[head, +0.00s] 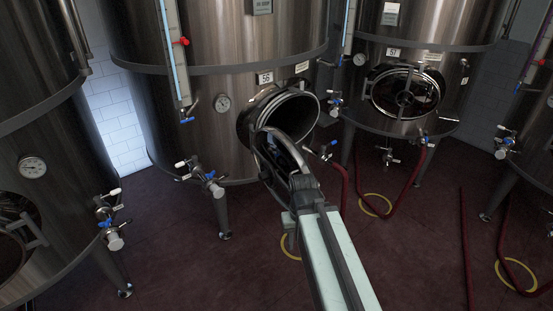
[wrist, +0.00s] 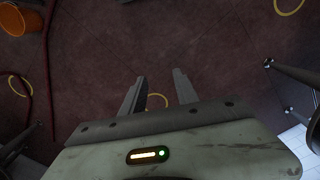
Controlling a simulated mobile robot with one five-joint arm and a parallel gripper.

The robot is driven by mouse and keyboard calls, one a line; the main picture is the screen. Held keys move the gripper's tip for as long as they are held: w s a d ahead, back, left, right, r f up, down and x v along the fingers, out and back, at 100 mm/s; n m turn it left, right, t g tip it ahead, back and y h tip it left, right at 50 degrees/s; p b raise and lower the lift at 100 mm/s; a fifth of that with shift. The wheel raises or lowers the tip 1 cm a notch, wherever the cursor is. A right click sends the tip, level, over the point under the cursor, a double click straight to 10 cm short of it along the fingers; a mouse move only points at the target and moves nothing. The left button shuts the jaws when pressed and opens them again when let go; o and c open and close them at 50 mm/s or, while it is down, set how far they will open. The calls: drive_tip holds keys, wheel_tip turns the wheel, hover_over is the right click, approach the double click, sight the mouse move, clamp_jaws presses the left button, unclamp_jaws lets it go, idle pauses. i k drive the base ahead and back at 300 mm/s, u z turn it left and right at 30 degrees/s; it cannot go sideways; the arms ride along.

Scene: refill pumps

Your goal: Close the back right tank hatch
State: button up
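The back right tank (head: 425,25), labelled 57, stands behind and to the right of the middle tank. Its round hatch (head: 404,92) faces me, with a metal rim, a crossed handle in the middle and dark and bright patches behind it. I cannot tell whether its door is fully seated. My gripper (wrist: 159,76) shows in the wrist view with two fingers spread apart over the floor and nothing between them. In the head view my arm reaches up from the bottom toward the middle tank's front, left of and nearer than the back right hatch. The fingertips cannot be made out there.
The middle tank (head: 225,35), labelled 56, has a round open hatchway (head: 290,112); a curved metal part (head: 266,150) hangs beside my arm. Taps and red hoses (head: 415,185) lie around the tank legs. An orange bucket (wrist: 18,17) stands on the dark red floor.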

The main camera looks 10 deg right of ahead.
sight(275, 146)
drive_tip(key=z, duration=0.05)
drive_tip(key=i, duration=0.45)
drive_tip(key=u, duration=1.85)
drive_tip(key=k, duration=0.5)
drive_tip(key=u, duration=0.35)
drive_tip(key=i, duration=0.5)
drive_tip(key=z, duration=0.05)
